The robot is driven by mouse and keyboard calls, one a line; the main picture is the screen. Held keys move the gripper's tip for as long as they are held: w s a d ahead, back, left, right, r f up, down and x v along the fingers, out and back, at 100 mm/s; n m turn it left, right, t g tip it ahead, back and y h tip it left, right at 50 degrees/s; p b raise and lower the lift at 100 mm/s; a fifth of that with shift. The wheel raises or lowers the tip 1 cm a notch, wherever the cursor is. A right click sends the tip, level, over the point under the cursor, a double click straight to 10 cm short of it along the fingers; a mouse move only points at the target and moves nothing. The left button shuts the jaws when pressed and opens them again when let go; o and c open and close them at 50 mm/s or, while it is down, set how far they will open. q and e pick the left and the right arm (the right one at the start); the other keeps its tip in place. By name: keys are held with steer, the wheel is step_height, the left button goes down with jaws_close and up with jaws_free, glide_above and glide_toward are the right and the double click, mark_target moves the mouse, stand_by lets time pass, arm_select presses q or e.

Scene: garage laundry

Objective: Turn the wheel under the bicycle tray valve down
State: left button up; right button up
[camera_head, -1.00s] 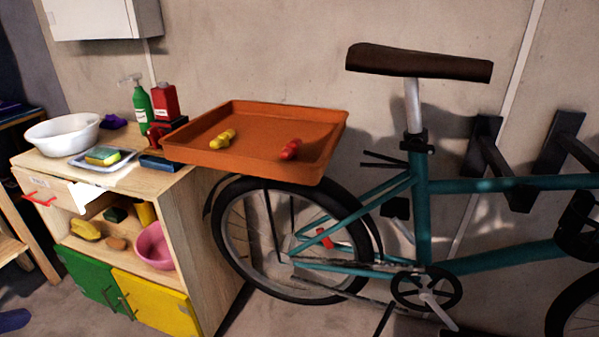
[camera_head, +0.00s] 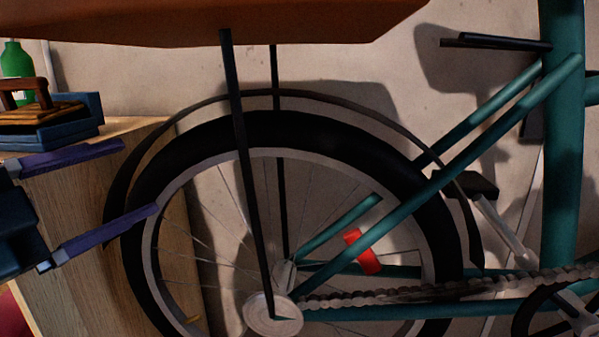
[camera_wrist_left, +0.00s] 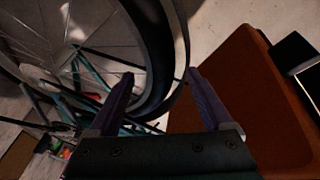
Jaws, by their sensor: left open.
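The bicycle's rear wheel (camera_head: 290,130) has a black tyre and pale rim. It stands under the orange tray (camera_head: 250,30), whose underside crosses the top of the head view. My left gripper (camera_head: 140,178) is open at the wheel's left side. Its lower finger overlaps the tyre in the picture. In the left wrist view, the tyre (camera_wrist_left: 153,45) passes between the fingers (camera_wrist_left: 160,76); contact cannot be told. The tray (camera_wrist_left: 230,95) is at right there. My right gripper is out of view.
A wooden cabinet (camera_head: 165,140) stands behind the gripper, with a green bottle (camera_head: 17,68) and a blue box (camera_head: 85,115) on top. Black struts (camera_head: 243,140) run from tray to hub. A mudguard (camera_head: 200,102) curves over the tyre. A red piece (camera_head: 362,252) sits near the hub.

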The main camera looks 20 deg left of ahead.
mark_target(170, 166)
arm_select(q)
steer(key=w+b, duration=0.1)
steer(key=w, duration=0.1)
steer(key=w+d+b, duration=0.1)
steer(key=w, duration=0.2)
steer(key=w+b, duration=0.1)
steer(key=w, duration=0.2)
steer(key=shift+d, duration=0.25)
steer(key=shift+w, duration=0.6)
jaws_close()
